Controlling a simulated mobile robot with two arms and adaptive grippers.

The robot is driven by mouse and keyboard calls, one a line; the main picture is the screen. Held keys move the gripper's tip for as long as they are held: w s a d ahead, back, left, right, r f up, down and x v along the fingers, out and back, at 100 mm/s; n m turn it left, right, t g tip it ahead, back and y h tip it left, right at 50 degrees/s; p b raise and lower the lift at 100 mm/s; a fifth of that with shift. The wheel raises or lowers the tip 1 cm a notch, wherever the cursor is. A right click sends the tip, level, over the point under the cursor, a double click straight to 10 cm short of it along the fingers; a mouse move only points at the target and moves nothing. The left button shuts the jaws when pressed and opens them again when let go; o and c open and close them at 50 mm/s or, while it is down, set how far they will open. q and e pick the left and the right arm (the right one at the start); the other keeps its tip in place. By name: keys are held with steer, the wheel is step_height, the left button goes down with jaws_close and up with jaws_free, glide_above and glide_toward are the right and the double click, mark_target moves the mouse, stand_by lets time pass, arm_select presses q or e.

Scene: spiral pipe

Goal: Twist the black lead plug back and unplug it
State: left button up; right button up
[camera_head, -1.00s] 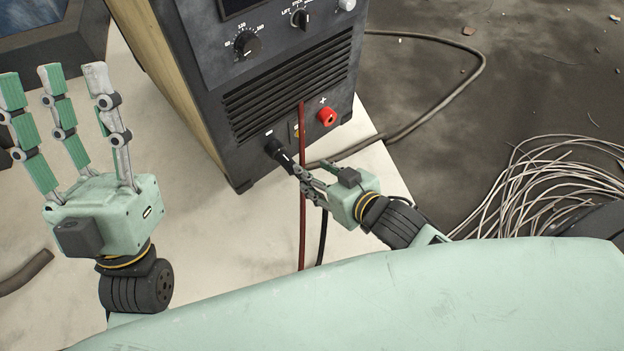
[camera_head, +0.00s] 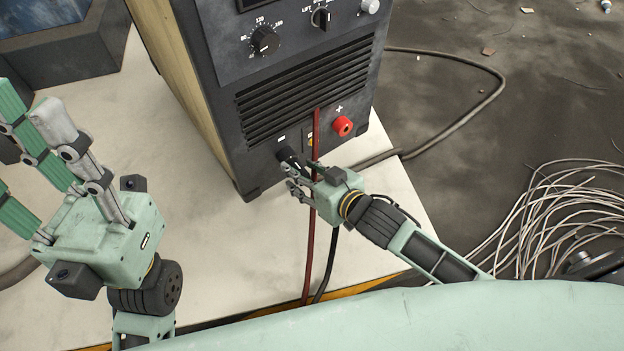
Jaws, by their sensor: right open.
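The black lead plug (camera_head: 291,160) sits at the minus socket low on the front of the dark welding machine (camera_head: 225,100). My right gripper (camera_head: 296,183) is open, with its fingers at the plug's lower end; I cannot tell whether they touch it. The black cable (camera_head: 329,262) hangs down from behind my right gripper. My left gripper (camera_head: 42,145) is raised at the left, its fingers spread and empty, far from the plug.
A red cable (camera_head: 316,135) hangs in front of the machine, close by my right gripper. A red socket (camera_head: 342,126) is right of the plug. The machine stands on a pale slab (camera_head: 190,210). Loose wires (camera_head: 550,215) lie at the right.

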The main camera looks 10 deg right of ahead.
steer(key=shift+w, duration=0.1)
steer(key=shift+c, duration=0.4)
jaws_close()
steer(key=shift+o, duration=0.9)
jaws_free()
steer(key=v, duration=1.2)
steer(key=shift+c, duration=0.6)
